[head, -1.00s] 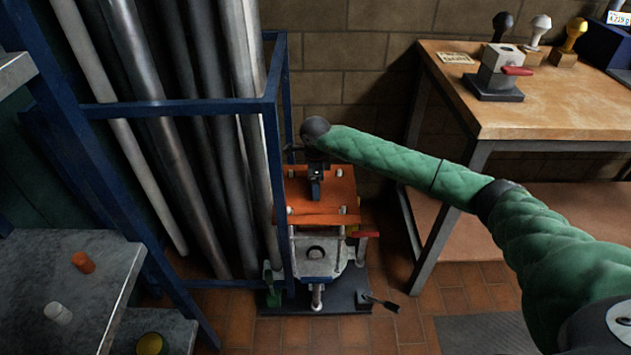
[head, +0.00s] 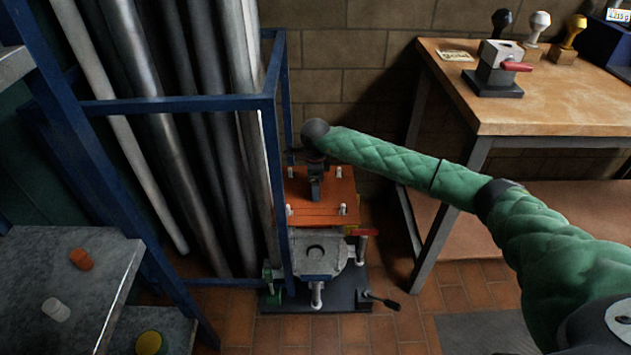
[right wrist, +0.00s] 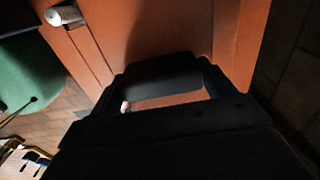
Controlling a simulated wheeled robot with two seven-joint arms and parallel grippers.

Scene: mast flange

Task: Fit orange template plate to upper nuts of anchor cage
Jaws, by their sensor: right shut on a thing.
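The orange template plate (head: 325,212) lies roughly level over the anchor cage in the head view. Pale bolt ends (head: 343,209) show above the plate near its corners. The grey top of the anchor cage (head: 335,262) shows just below the plate's front edge; the upper nuts and any gap under the plate cannot be made out. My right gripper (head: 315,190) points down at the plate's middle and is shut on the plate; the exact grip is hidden. In the right wrist view the orange plate (right wrist: 160,35) fills the top, with one bolt end (right wrist: 65,14) standing through it. My left gripper is out of view.
A blue rack (head: 283,150) with long grey pipes stands close on the cage's left. A wooden workbench (head: 540,100) stands at the right. A red handle (head: 362,235) and a dark lever (head: 382,300) stick out at the cage's right. Grey shelves (head: 95,255) are at lower left.

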